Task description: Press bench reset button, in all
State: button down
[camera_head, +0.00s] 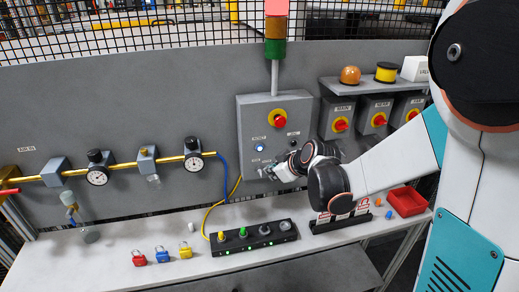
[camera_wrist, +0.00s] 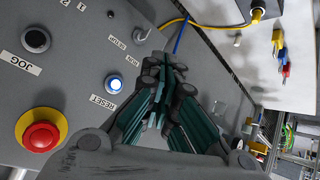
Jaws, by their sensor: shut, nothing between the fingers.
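The reset button (camera_head: 259,148) is a small lit button, white with a blue ring, on the grey control box (camera_head: 250,112) on the back panel. In the wrist view the lit reset button (camera_wrist: 114,83) sits beside its RESET label. My gripper (camera_head: 268,173) is shut and empty, in front of the lower part of the box. In the wrist view its teal fingers (camera_wrist: 165,72) are to the right of the button, apart from it in the picture. I cannot tell whether the fingertips touch the box face.
A red emergency stop (camera_head: 280,121) and a black JOG button (camera_wrist: 36,39) share the box. Isolator boxes (camera_head: 335,107) hang to the right. The bench (camera_head: 130,262) holds padlocks (camera_head: 162,254), a button strip (camera_head: 250,241) and a red bin (camera_head: 407,201). A yellow cable (camera_head: 208,215) runs below the box.

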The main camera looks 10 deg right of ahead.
aim_at(260, 148)
jog(key=shift+w, duration=0.1)
jog(key=shift+w, duration=4.35)
jog(key=shift+w, duration=0.1)
jog(key=shift+w, duration=0.3)
jog(key=shift+w+b, duration=0.35)
jog(key=shift+w, duration=0.1)
jog(key=shift+s, duration=0.9)
